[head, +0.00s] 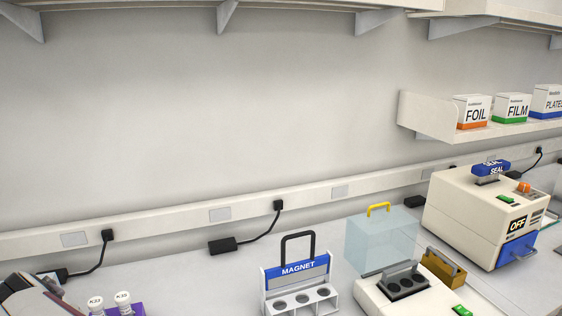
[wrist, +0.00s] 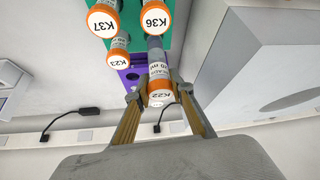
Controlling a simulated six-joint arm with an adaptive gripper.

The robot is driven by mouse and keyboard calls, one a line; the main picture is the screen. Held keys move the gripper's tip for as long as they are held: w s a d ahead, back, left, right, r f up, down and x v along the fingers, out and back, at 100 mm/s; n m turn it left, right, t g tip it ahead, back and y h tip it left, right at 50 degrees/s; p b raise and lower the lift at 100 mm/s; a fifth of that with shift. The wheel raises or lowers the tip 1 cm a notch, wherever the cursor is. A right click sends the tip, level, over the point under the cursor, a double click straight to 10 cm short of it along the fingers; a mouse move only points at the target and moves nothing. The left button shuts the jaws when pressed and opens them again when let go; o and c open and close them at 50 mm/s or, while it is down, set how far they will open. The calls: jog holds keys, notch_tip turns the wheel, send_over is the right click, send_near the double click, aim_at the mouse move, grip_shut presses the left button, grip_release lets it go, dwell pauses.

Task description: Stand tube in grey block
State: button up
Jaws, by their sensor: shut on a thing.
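In the wrist view, my gripper (wrist: 159,90) is shut on a clear tube (wrist: 157,68) with an orange cap marked K22. The cap faces the camera, and the tube's far end lies against the green rack in the picture. I cannot tell whether it is clear of the rack. In the head view, a dark grey block (head: 403,286) with round wells sits in a cream device at the lower right. I cannot tell whether it is the task's grey block.
Orange-capped tubes K37 (wrist: 103,21), K36 (wrist: 156,17) and K23 (wrist: 117,59) crowd beside the held tube. In the head view, a white MAGNET rack (head: 300,287), a clear box (head: 380,242) and a sealer (head: 487,218) stand on the bench.

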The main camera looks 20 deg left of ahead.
notch_tip(320, 180, down, 6)
jog(key=shift+f, duration=0.2)
notch_tip(320, 180, up, 10)
jog(key=shift+f, duration=5.1)
jog(key=shift+r, duration=0.15)
jog(key=shift+r, duration=0.1)
